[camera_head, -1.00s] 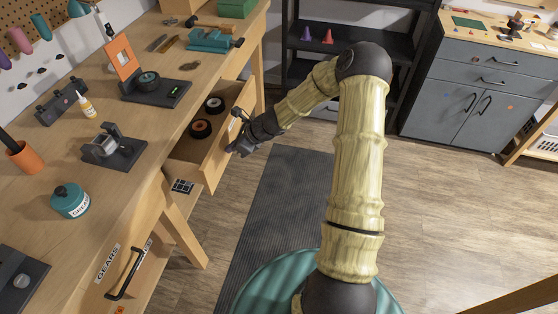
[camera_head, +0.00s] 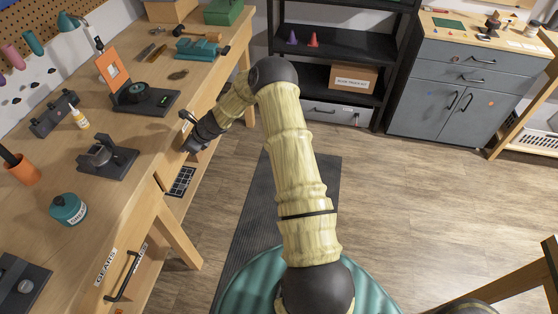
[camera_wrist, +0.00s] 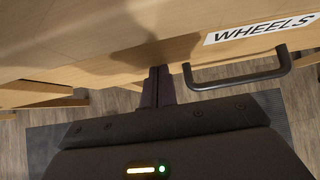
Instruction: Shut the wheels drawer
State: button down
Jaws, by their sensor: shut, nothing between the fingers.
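The wheels drawer (camera_wrist: 225,58) shows its light wooden front, WHEELS label and black bar handle (camera_wrist: 243,78) in the wrist view. In the head view its front appears about level with the bench edge, and its inside is out of sight. My gripper (camera_wrist: 158,72) is shut and empty, its fingertips at the drawer front, left of the handle. They look to be touching or almost touching the wood. In the head view my gripper (camera_head: 187,147) is at the bench's right side, partly hiding the drawer.
The workbench (camera_head: 130,185) carries a teal vise, a tire stand and a grease jar (camera_head: 68,208). The gears drawer (camera_head: 133,268) lies nearer on the bench. A dark mat (camera_head: 255,215) covers the floor. Black shelves (camera_head: 345,45) and a grey cabinet (camera_head: 450,85) stand behind.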

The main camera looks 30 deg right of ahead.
jog(key=shift+w+a+r, duration=0.2)
jog(key=shift+a+r, duration=0.05)
jog(key=shift+d, duration=0.1)
jog(key=s+d+r+b, duration=0.1)
jog(key=s+d+r, duration=0.5)
jog(key=s+d, duration=0.2)
jog(key=shift+s+r+b, duration=0.15)
jog(key=shift+r+b, duration=0.1)
jog(key=shift+b, duration=0.05)
dwell(0.4)
